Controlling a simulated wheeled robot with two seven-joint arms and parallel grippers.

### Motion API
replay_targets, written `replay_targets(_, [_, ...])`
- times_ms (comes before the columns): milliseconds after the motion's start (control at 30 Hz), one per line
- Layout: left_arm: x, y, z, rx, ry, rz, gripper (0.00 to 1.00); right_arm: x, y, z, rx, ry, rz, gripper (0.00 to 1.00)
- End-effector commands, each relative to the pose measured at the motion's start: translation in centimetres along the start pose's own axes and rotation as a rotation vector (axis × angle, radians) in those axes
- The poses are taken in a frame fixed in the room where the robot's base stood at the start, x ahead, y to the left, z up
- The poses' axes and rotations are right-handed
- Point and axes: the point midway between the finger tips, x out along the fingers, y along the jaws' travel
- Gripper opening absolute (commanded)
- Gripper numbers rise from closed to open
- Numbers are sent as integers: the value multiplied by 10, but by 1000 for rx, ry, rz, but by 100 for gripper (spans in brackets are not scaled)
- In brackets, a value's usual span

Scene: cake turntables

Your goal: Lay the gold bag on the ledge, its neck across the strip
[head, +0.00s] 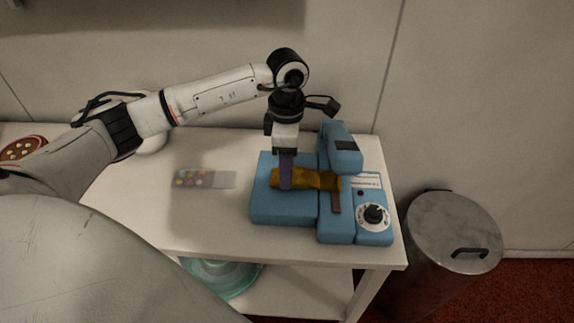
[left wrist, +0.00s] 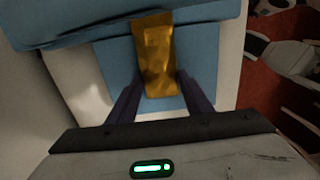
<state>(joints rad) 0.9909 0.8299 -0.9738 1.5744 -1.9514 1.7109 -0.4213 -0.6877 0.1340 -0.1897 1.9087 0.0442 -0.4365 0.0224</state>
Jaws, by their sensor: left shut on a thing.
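The gold bag (head: 308,179) lies lengthwise over the blue ledge (head: 283,214) of the sealing machine. In the left wrist view the bag (left wrist: 154,52) runs between the two dark fingers (left wrist: 160,88). I cannot tell whether the bag rests fully on the ledge. My right gripper is not in view.
The machine's dial (head: 373,214) faces up at its right. A tray of coloured dots (head: 222,180) lies left of the machine on the white table (head: 190,227). A teal bowl (head: 226,281) sits on the lower shelf. A lidded metal bin (head: 452,230) stands at the right.

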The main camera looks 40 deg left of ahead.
Motion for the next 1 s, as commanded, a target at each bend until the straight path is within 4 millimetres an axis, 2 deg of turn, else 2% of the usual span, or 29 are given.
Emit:
replay_targets(367, [7,0,0,0,-2,1,23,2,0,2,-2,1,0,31])
replay_targets(400, [5,0,0,0,-2,1,52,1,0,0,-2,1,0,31])
replay_targets(500, [5,0,0,0,-1,1,65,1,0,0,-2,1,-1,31])
replay_targets(867, [-1,0,0,0,-2,2,65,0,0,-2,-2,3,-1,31])
replay_targets(1000, [-21,1,1,1,-4,5,65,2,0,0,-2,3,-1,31])
